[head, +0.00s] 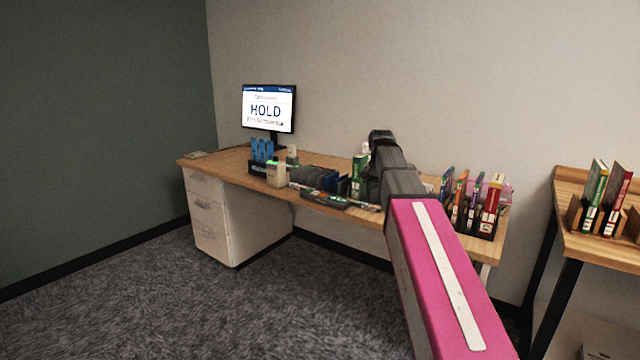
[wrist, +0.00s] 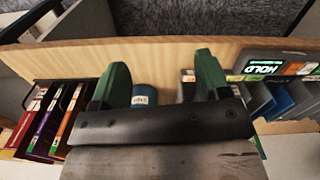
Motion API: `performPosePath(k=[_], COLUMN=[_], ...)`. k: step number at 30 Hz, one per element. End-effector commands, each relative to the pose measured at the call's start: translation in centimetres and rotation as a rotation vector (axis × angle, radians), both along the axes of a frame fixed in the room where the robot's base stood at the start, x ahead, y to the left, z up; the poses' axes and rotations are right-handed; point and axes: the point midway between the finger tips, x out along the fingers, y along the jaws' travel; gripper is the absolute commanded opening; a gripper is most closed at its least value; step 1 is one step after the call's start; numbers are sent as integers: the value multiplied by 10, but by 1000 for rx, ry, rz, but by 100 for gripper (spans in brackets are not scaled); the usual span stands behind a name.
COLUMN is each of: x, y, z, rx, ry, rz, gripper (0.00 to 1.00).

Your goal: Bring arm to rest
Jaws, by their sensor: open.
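My arm (head: 440,250), with a pink link and dark wrist, reaches forward over the right part of the wooden desk (head: 325,162). In the wrist view my gripper (wrist: 163,82) shows two green fingers spread apart, with nothing held between them. Beyond the gap, a blue round item with a white label (wrist: 144,95) shows below, apart from the fingers as far as I can tell. In the head view the fingertips are mostly hidden behind the wrist.
A monitor (head: 269,109) reading HOLD stands at the desk's back left. Upright books (head: 490,207) fill a rack at the desk's right end. Dark bins (head: 318,180) line the middle. A second table (head: 610,248) with books stands at right. Carpet (head: 150,300) is clear at left.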

Motion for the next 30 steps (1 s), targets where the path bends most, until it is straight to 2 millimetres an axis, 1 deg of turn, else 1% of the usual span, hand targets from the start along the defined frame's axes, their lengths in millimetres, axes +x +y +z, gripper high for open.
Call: performPosePath(k=[1,3,8,9,14,15,20,21,24,27,30], x=[-11,-19,-40,-46,-72,-80,-111,-120,-141,-163,-182], y=[0,1,2,2,3,3,3,4,4,4,5], z=[-24,-52,-110,-124,-178,-191,-239,-250,-277,-301,-320], rx=[0,0,0,0,0,0,-1,0,0,0,-1], ry=[4,4,3,3,2,3,1,2,0,1,-1], rz=[19,49,116,133,200,216,283,300,341,382,417], gripper=[70,70,70,70,70,70,70,70,70,70,70])
